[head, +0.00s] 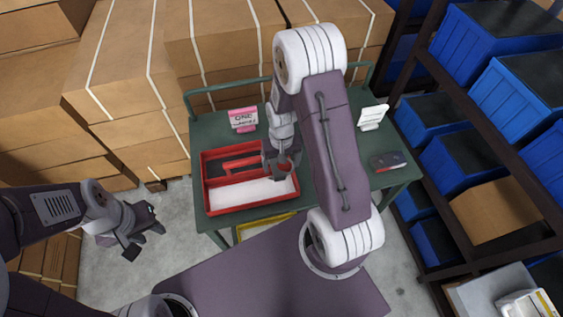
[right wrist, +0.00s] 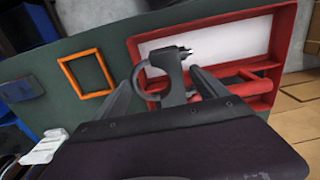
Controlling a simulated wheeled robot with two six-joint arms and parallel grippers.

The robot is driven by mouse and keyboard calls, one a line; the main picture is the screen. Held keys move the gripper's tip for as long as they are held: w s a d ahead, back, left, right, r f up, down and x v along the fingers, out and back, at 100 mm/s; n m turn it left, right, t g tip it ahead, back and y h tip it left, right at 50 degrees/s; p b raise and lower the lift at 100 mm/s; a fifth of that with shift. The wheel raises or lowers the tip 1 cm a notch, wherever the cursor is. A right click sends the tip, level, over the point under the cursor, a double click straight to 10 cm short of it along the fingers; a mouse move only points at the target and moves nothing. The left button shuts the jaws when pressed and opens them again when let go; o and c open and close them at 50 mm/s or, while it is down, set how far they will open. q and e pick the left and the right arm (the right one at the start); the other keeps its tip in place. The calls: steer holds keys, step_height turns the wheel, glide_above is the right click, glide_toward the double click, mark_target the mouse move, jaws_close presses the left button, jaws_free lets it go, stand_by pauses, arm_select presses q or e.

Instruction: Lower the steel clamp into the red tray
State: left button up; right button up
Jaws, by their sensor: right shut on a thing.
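The red tray (head: 205,190) lies on the green cart, with a dark far compartment and a white near compartment. My right gripper (head: 281,168) is over the tray's right end in the head view. In the right wrist view, the grey steel clamp (right wrist: 170,72) shows between the fingers of my right gripper (right wrist: 165,85), its open ring to the left. The red tray (right wrist: 284,60) shows behind it. I cannot tell the clamp's height above the tray. My left gripper (head: 143,232) is open and empty, left of the cart.
The green cart (head: 222,128) carries a pink sign (head: 243,119), a white sign (head: 372,116) and a dark device (head: 388,161). An orange frame (right wrist: 86,74) shows on the green surface. Cardboard boxes (head: 125,60) stand behind; a shelf with blue bins (head: 445,155) stands right.

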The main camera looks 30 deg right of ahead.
steer(key=shift+f+b, duration=2.3)
steer(key=shift+f, duration=0.95)
steer(key=shift+f+b, duration=0.55)
steer(key=shift+f, duration=0.15)
steer(key=o, duration=1.5)
step_height(320, 180, up, 9)
steer(key=shift+r, duration=0.1)
